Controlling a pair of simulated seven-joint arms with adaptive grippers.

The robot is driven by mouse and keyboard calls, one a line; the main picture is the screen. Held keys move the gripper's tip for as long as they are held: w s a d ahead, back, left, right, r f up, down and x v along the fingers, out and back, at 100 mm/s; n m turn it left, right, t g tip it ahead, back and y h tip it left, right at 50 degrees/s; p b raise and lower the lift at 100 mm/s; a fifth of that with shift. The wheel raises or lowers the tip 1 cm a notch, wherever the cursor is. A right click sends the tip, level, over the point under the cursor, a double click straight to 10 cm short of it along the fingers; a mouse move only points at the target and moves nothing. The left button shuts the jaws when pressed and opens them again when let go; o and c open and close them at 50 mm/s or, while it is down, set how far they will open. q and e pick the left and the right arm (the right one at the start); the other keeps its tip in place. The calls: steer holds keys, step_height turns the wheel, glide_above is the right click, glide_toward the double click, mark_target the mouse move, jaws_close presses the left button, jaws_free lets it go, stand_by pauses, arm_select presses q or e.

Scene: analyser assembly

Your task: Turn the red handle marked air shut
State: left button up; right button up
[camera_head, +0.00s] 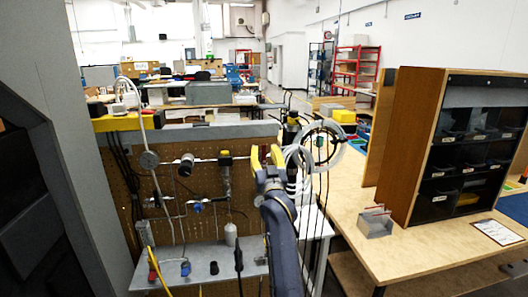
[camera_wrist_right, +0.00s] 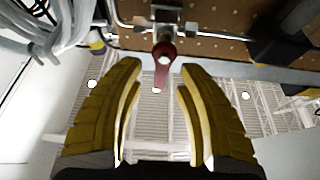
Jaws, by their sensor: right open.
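The red handle (camera_wrist_right: 162,68) shows in the right wrist view, hanging from a metal fitting (camera_wrist_right: 165,32) on a pipe along the pegboard. It has a round light spot at its lower end. My right gripper (camera_wrist_right: 160,82) is open, with one yellow finger on each side of the handle's line. The handle sits between and slightly beyond the fingertips, with a gap visible on both sides. In the head view my right gripper (camera_head: 266,158) is in front of the pegboard's right part. My left gripper is not in view.
Coiled pale tubing (camera_head: 325,140) and dark cables hang just right of my gripper. A grey shelf (camera_head: 210,262) is below. A wooden cabinet (camera_head: 403,150) stands on the right table.

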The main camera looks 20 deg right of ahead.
steer(key=v, duration=1)
steer(key=shift+s, duration=0.4)
steer(key=shift+f, duration=0.1)
stand_by(0.8)
